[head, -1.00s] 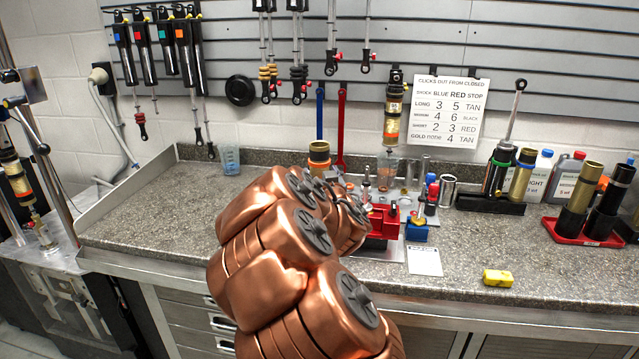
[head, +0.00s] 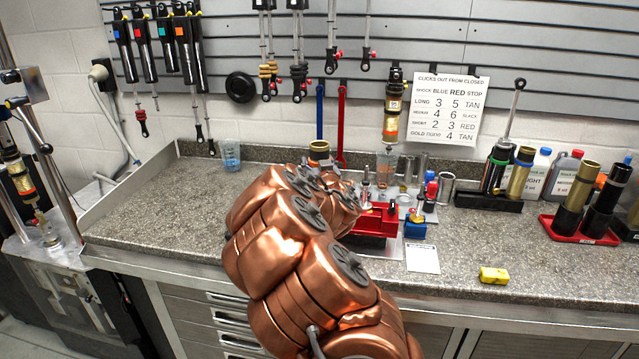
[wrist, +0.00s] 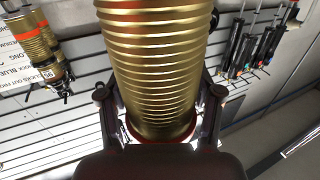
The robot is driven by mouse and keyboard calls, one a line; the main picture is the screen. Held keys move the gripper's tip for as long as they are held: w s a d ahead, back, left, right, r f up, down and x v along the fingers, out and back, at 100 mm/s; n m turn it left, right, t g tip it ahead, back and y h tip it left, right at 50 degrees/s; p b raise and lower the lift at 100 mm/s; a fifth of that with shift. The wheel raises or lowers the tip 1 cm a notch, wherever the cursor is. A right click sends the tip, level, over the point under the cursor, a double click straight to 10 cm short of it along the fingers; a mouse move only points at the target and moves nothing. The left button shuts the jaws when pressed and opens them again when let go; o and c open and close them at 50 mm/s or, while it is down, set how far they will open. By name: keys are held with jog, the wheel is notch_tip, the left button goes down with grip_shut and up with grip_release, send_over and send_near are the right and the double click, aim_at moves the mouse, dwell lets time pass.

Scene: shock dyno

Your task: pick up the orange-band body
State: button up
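A gold threaded body (wrist: 158,55) fills the middle of the wrist view, with a red-orange ring at its lower end near my palm. In the head view a gold cylinder top (head: 319,147) stands on the bench behind my arm. Its lower part is hidden by my arm. My gripper (wrist: 158,94) has one finger on each side of the gold body, close to its walls. I cannot tell whether the fingers press on it, and the fingertips are hidden in the head view.
A gold shock (head: 391,118) hangs behind.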

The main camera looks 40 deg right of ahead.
grip_shut()
dwell(0.3)
jog(key=shift+r, duration=0.1)
